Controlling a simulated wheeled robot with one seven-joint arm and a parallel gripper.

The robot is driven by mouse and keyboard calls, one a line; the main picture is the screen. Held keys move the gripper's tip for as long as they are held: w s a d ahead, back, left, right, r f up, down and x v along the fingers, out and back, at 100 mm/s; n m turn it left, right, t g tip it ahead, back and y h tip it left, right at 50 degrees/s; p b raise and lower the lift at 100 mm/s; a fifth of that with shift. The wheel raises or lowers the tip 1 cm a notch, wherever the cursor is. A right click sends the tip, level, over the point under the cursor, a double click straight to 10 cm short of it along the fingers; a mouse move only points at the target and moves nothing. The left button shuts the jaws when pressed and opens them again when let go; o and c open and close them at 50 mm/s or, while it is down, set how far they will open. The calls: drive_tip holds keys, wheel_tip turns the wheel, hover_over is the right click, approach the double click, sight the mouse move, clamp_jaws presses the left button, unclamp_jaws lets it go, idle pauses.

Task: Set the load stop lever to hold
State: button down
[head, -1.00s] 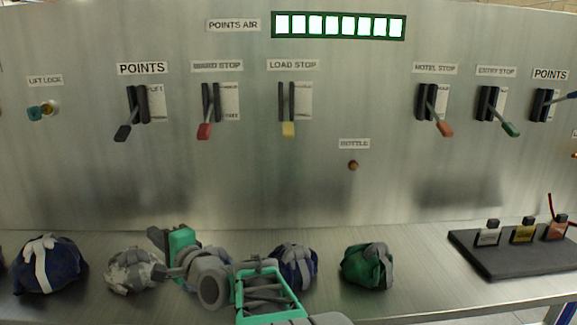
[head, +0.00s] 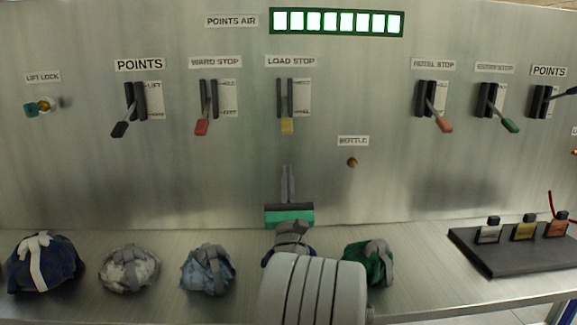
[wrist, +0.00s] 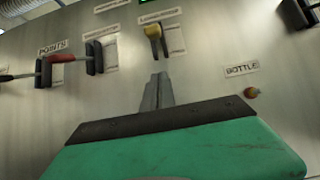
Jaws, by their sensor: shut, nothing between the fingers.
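The load stop lever (head: 287,126) has a yellow handle that hangs down below its dark slotted mount, under the LOAD STOP label (head: 291,62). A small plate stands just right of its slot. The lever also shows in the wrist view (wrist: 153,33), above the fingers. My gripper (head: 288,170) is in front of the panel, below the lever, with its fingers pointing up. The fingers also show in the wrist view (wrist: 157,78); they are shut together and empty. A gap shows between the fingertips and the yellow handle.
The red ward stop lever (head: 202,127) is to the left and the orange motel stop lever (head: 445,125) to the right. A small bottle knob (head: 352,162) sits right of my gripper. Several bags, including a green one (head: 368,262), lie on the shelf below.

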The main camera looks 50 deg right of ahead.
drive_tip(key=p, duration=0.5)
approach(286, 113)
wheel_tip(286, 113, down, 3)
drive_tip(key=w+d, duration=0.3)
drive_tip(key=r, duration=0.1)
drive_tip(key=r+p, duration=0.1)
drive_tip(key=s+a+r, duration=0.1)
drive_tip(key=shift+p, duration=0.3)
